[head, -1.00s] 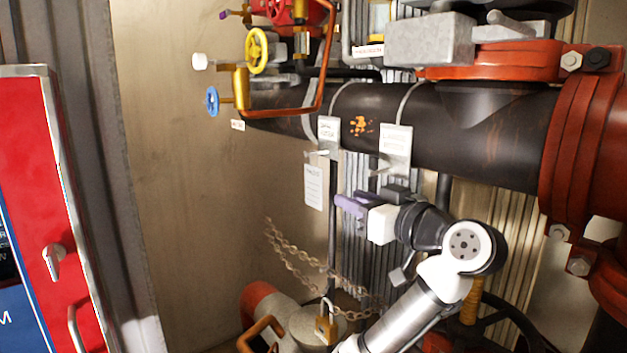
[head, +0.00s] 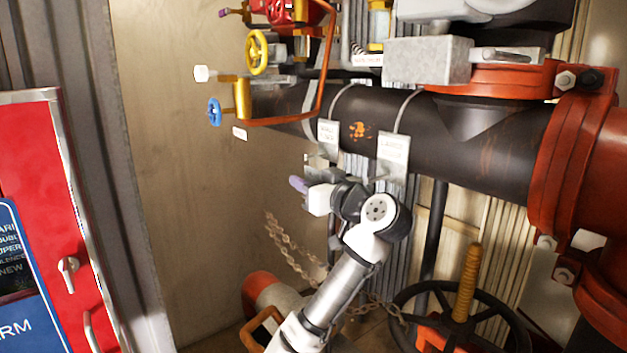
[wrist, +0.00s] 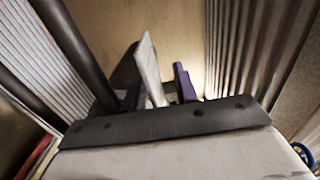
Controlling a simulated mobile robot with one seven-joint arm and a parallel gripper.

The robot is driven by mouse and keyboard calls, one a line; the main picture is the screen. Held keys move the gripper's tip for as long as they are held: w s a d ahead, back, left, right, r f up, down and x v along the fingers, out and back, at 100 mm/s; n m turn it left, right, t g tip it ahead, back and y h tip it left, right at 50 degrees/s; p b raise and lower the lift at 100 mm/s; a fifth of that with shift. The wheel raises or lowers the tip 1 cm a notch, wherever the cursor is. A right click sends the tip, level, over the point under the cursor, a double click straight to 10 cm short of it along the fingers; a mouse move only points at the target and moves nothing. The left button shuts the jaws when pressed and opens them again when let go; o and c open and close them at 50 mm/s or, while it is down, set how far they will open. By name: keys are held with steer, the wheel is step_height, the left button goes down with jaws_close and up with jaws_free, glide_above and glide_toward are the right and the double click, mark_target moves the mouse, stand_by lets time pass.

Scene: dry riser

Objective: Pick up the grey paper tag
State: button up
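The grey paper tag (wrist: 150,68) shows in the wrist view as a narrow pale strip, seen nearly edge-on, between my fingers. My gripper (head: 302,181) is at the hanging tag's place below the black pipe in the head view, where it hides most of the tag. In the wrist view, the dark finger is close to the tag's left side and the purple finger stands to its right with a visible gap. The gripper looks open around the tag. Whether the dark finger touches it I cannot tell.
Two other pale tags (head: 329,133) (head: 393,155) hang from the black pipe (head: 450,140) above my arm. A chain (head: 290,245) hangs below my gripper. A black handwheel (head: 403,300) is at lower right. The tan wall (head: 190,220) to the left is clear.

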jaws_close()
